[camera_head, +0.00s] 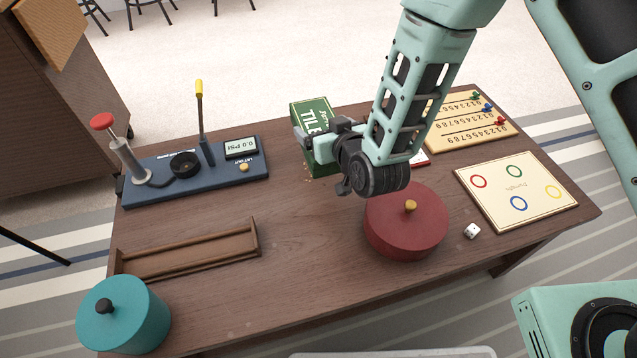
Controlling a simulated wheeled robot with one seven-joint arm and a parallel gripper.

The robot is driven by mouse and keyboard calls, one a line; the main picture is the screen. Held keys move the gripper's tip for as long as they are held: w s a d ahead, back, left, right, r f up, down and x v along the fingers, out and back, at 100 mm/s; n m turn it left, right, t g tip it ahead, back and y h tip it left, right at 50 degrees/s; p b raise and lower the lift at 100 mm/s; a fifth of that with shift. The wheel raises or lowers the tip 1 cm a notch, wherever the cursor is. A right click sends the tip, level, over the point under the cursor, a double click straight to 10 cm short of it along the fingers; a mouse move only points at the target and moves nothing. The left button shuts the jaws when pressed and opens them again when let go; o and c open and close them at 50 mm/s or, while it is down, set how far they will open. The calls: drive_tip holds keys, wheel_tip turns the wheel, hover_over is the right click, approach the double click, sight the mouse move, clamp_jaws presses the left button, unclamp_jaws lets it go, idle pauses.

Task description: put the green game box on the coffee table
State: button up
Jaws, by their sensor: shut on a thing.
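The green game box (312,113) shows at the back middle of the brown wooden coffee table (300,285). It is upright and slightly tilted, with pale lettering that reads in part "TILE". My gripper (322,145) is shut on it, and the dark fingers and wrist hide its lower and right parts. I cannot tell whether its bottom touches the tabletop or hangs a little above it.
A blue pump board (215,178), a wooden rack (190,255), a teal lidded pot (125,318), a red round box (405,225), a white die (472,231), a ring board (515,190) and a number board (470,125) occupy the table. The front middle is bare.

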drive_tip(key=shift+s+a+f, duration=0.1)
drive_tip(key=shift+a+f, duration=0.1)
drive_tip(key=shift+f, duration=0.3)
wheel_tip(320, 180, down, 9)
drive_tip(key=b, duration=0.3)
drive_tip(key=shift+f, duration=0.1)
drive_tip(key=shift+f, duration=0.1)
drive_tip(key=o, duration=1.5)
